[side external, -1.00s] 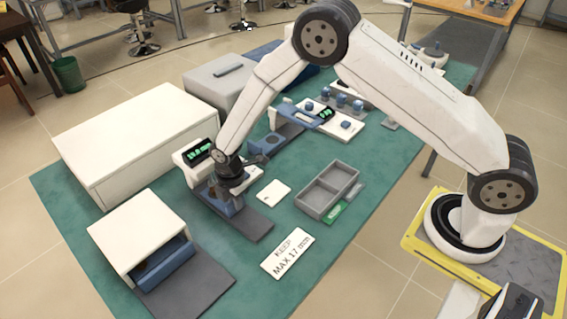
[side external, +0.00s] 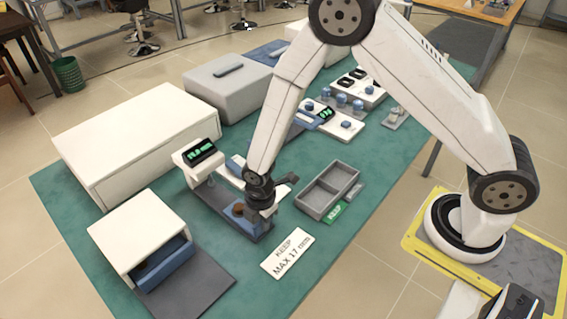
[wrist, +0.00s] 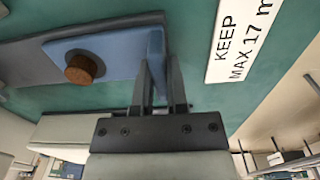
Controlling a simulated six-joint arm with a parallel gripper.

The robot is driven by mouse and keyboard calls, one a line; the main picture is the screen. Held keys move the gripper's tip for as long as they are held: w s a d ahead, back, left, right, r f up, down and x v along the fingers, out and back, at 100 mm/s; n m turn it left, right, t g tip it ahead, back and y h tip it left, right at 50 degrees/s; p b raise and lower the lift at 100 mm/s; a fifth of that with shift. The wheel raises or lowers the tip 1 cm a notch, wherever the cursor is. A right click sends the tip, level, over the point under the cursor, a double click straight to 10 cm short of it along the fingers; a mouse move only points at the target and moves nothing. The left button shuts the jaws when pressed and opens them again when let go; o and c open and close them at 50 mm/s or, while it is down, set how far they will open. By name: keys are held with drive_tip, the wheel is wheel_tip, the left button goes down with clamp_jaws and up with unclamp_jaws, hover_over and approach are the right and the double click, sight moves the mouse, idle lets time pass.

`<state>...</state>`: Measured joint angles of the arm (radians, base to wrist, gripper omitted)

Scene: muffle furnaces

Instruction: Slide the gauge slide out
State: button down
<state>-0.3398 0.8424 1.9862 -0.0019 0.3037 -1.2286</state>
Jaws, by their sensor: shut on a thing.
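The gauge (side external: 193,160) is a white housing with a lit green display, on a long dark grey base, in the side view. Its blue slide (side external: 256,229) is drawn out along the base toward the front right. It fills much of the wrist view (wrist: 118,48). A brown disc (wrist: 80,68) sits on the slide; the disc also shows in the side view (side external: 238,210). My gripper (wrist: 161,80) is shut on the slide's upright end plate, one finger on each side. In the side view my gripper (side external: 262,208) hangs over the slide's outer end and partly hides it.
A sign reading KEEP MAX 17 mm (side external: 287,253) lies in front of the slide. A grey two-compartment tray (side external: 346,174) stands to the right, with a green KEEP label (side external: 334,212). A white box with a blue drawer (side external: 135,222) stands to the left. Green mat is clear around the sign.

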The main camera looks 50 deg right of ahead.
drive_tip(key=shift+s, duration=0.2)
drive_tip(key=c, duration=0.6)
unclamp_jaws()
drive_tip(key=shift+c, duration=0.2)
drive_tip(key=shift+r, duration=0.1)
drive_tip(key=shift+r, duration=3.85)
drive_tip(key=s+d+r+m+t, duration=0.1)
drive_tip(key=s+d+r+m, duration=0.3)
drive_tip(key=m, duration=0.5)
drive_tip(key=s+d+r+m+t, duration=0.1)
drive_tip(key=s+d+r+m, duration=0.3)
drive_tip(key=d+m, duration=0.5)
wheel_tip(320, 180, up, 2)
drive_tip(key=shift+s+r, duration=0.1)
drive_tip(key=shift+s, duration=0.05)
